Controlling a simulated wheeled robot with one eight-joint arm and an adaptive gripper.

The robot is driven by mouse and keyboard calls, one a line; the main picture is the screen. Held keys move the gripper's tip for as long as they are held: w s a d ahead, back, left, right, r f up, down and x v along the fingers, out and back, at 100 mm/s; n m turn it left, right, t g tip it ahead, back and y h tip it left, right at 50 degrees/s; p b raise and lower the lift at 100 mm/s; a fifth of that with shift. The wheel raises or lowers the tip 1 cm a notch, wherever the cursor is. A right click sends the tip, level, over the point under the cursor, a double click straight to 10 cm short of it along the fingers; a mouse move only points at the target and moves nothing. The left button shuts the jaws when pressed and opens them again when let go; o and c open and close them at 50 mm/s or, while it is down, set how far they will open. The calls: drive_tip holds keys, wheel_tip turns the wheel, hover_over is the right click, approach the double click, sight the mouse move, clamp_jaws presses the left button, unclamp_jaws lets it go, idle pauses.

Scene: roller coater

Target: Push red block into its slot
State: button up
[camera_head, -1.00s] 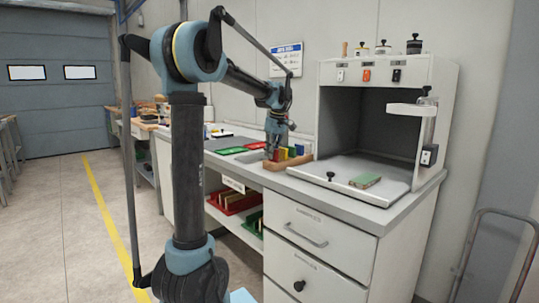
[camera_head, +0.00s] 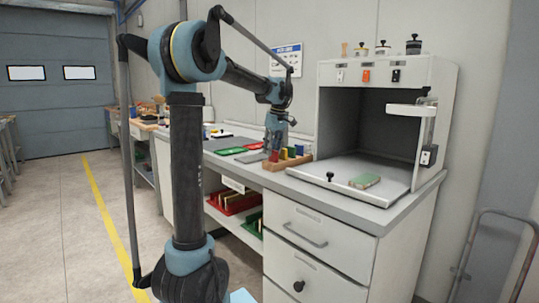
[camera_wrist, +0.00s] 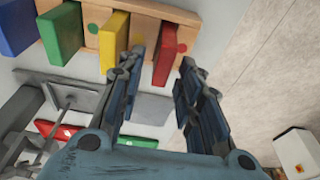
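A wooden rack (camera_wrist: 148,28) holds a row of coloured blocks; it stands on the bench in the head view (camera_head: 300,163). The red block (camera_wrist: 168,50) is at the right end of the row in the wrist view and sticks out past the rack's near edge. Its seating in the slot cannot be told. My gripper (camera_wrist: 162,60) is open, with one finger on each side of the red block's outer end. Visible gaps separate both fingers from the block. In the head view, my gripper (camera_head: 275,150) is low over the rack's left end, partly hiding the red block.
Yellow (camera_wrist: 114,40), green (camera_wrist: 60,30) and blue (camera_wrist: 15,25) blocks stand in the same rack. Red and green trays (camera_head: 232,151) lie behind it.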

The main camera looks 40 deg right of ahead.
wheel_tip(320, 180, up, 10)
drive_tip(key=s, duration=0.2)
drive_tip(key=a+f, duration=0.4)
drive_tip(key=a, duration=0.7)
drive_tip(key=a+f, duration=0.4)
drive_tip(key=a, duration=0.6)
drive_tip(key=a+f, duration=0.4)
drive_tip(key=a, duration=0.7)
drive_tip(key=s+a+f, duration=0.7)
drive_tip(key=a+f, duration=0.1)
drive_tip(key=f, duration=0.2)
drive_tip(key=s+a+f, duration=0.7)
drive_tip(key=a+f, duration=0.2)
drive_tip(key=f, duration=0.2)
drive_tip(key=shift+s+a+f+m, duration=0.2)
drive_tip(key=shift+s+a+m, duration=0.1)
drive_tip(key=shift+s+m, duration=0.1)
